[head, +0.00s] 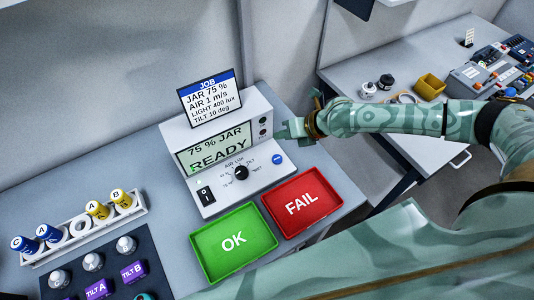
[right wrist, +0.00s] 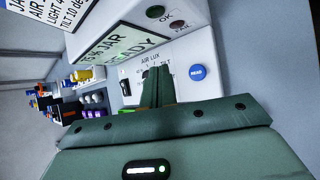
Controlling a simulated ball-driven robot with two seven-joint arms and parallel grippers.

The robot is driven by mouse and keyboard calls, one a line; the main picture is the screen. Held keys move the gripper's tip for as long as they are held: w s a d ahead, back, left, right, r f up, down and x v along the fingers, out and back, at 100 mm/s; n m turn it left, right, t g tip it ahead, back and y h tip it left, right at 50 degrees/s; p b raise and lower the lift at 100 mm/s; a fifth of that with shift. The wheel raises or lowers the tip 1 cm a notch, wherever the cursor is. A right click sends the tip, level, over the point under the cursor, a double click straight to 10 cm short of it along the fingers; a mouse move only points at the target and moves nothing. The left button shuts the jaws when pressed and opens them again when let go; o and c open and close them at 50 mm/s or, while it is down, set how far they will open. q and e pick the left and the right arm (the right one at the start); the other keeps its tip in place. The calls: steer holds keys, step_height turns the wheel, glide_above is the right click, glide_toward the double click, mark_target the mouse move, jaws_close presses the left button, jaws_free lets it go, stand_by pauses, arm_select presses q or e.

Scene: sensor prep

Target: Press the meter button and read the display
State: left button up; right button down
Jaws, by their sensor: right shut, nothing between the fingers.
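The white meter (head: 262,103) stands on the grey bench. Its green-lit display (head: 215,148) reads "75 % JAR" and "READY". The blue button (head: 277,159) is at the right of its front panel and reads "READ" in the right wrist view (right wrist: 197,72). The black dial (head: 240,172) sits left of the button, among words such as "AIR", "LUX" and "TILT". My right gripper (head: 281,132) is shut and empty, above the button and beside the display's right end. In the right wrist view its fingers (right wrist: 158,78) show left of the button, apart from it in the picture. My left gripper is out of view.
A job card (head: 210,97) on the meter lists JAR 75 %, AIR 1 m/s, LIGHT 400 lux, TILT 10 deg. A green OK tray (head: 212,264) and red FAIL tray (head: 318,183) lie in front. A rack (head: 137,212) holds labelled jars at left. A second table (head: 345,78) stands at right.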

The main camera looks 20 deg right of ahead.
mark_target(281, 160)
step_height(281, 160, down, 8)
steer(key=b, duration=0.6)
steer(key=shift+f, duration=0.1)
arm_select(q)
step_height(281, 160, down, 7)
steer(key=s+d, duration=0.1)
steer(key=shift+b, duration=0.4)
arm_select(e)
steer(key=shift+f, duration=0.35)
arm_select(q)
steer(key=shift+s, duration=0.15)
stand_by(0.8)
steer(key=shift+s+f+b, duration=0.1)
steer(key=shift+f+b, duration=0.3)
steer(key=shift+b, duration=0.05)
arm_select(e)
steer(key=shift+f, duration=0.35)
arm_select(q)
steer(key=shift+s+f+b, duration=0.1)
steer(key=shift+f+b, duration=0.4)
arm_select(e)
steer(key=shift+f, duration=0.5)
steer(key=shift+r, duration=0.1)
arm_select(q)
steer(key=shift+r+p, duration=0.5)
arm_select(e)
steer(key=shift+r, duration=0.8)
